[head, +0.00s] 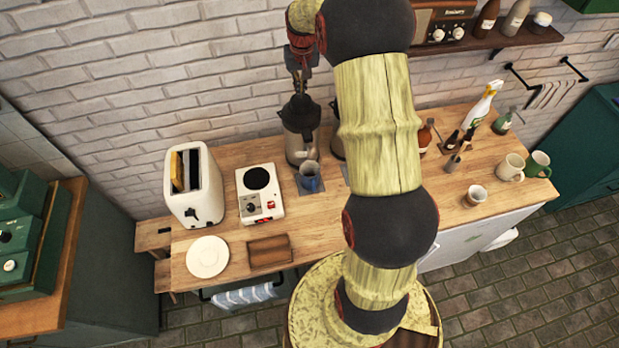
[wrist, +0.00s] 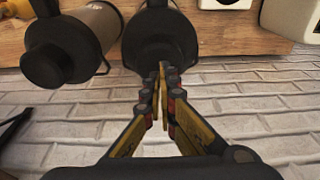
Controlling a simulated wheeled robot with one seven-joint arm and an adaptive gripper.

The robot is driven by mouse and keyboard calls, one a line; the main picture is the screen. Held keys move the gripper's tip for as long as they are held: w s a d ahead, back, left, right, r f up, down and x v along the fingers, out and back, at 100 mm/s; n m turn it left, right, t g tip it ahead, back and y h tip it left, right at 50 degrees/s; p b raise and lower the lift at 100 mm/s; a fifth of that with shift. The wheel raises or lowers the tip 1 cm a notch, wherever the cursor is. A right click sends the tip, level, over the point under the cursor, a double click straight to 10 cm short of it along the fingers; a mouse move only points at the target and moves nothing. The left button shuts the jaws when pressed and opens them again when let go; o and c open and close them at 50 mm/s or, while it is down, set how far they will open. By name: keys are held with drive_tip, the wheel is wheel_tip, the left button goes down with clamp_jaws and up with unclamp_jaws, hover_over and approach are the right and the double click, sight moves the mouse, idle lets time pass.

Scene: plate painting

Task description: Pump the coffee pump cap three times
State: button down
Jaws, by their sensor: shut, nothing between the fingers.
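A steel coffee pump pot with a black pump cap (head: 300,112) stands at the back of the wooden counter, against the brick wall. The same black cap (wrist: 152,38) shows in the wrist view, in front of my fingertips. My gripper (head: 299,88) is shut and empty, pointing down just above this cap; I cannot tell whether it touches. It also shows in the wrist view (wrist: 163,72). A second pump pot (head: 337,142) stands close to the right, mostly hidden by my arm; its cap (wrist: 60,52) is at the left of the wrist view.
A hot plate (head: 260,192) and toaster (head: 194,187) are to the left. A white plate (head: 207,257) lies at the front left. Bottles and cups, including a white mug (head: 511,167), stand on the right. A shelf (head: 490,40) is above.

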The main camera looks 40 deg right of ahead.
sight(301, 101)
drive_tip(key=shift+f, duration=0.1)
drive_tip(key=shift+f+b, duration=1.55)
drive_tip(key=shift+f, duration=1.05)
drive_tip(key=shift+r, duration=0.2)
drive_tip(key=shift+r+p, duration=1.4)
drive_tip(key=shift+r, duration=1.15)
wheel_tip(301, 101, up, 6)
drive_tip(key=p, duration=0.3)
drive_tip(key=shift+f, duration=0.1)
